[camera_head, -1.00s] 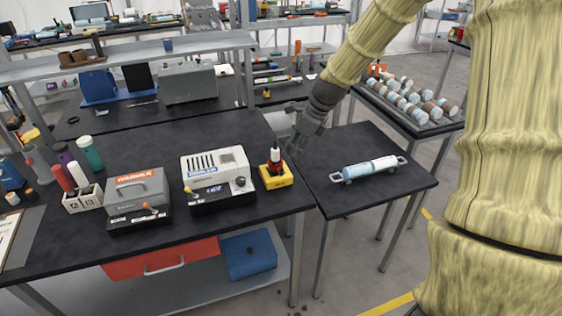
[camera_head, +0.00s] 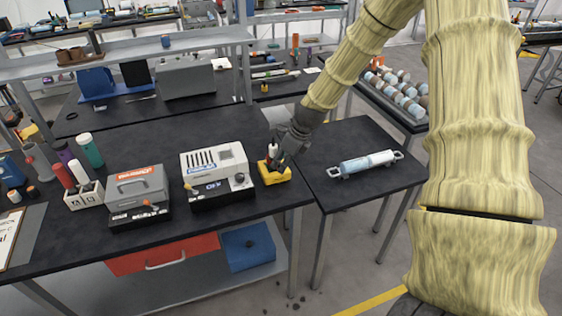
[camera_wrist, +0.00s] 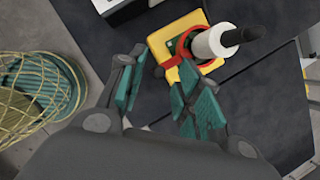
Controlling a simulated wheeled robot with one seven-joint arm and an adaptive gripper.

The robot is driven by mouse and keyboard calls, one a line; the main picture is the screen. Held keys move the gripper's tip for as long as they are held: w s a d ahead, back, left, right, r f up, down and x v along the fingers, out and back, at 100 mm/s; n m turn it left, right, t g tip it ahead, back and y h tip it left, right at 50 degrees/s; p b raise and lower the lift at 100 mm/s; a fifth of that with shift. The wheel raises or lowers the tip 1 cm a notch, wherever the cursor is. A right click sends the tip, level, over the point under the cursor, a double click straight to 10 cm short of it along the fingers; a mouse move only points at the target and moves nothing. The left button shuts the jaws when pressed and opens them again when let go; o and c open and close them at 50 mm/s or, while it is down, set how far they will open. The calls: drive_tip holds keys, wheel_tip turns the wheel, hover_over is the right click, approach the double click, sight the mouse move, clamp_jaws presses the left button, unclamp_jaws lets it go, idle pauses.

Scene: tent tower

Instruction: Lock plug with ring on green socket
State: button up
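The yellow socket block (camera_head: 278,177) stands at the right end of the long dark workbench. In the wrist view the yellow block (camera_wrist: 154,42) carries the green socket (camera_wrist: 173,43), mostly hidden. The white plug (camera_wrist: 211,43) with a black end stands at the socket, and the red ring (camera_wrist: 187,38) is around its lower part. How deep the plug sits cannot be told. My gripper (camera_head: 277,160) is close beside the plug in the head view. In the wrist view my gripper (camera_wrist: 158,77) is open, its right finger near or touching the ring and its left finger apart.
A white device (camera_head: 217,165) stands just left of the block, with a grey device (camera_head: 137,190) beyond it. A wire basket (camera_wrist: 37,90) shows at left in the wrist view.

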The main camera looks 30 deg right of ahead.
drive_tip(key=shift+w+a+f, duration=0.15)
drive_tip(key=shift+f, duration=0.35)
clamp_jaws()
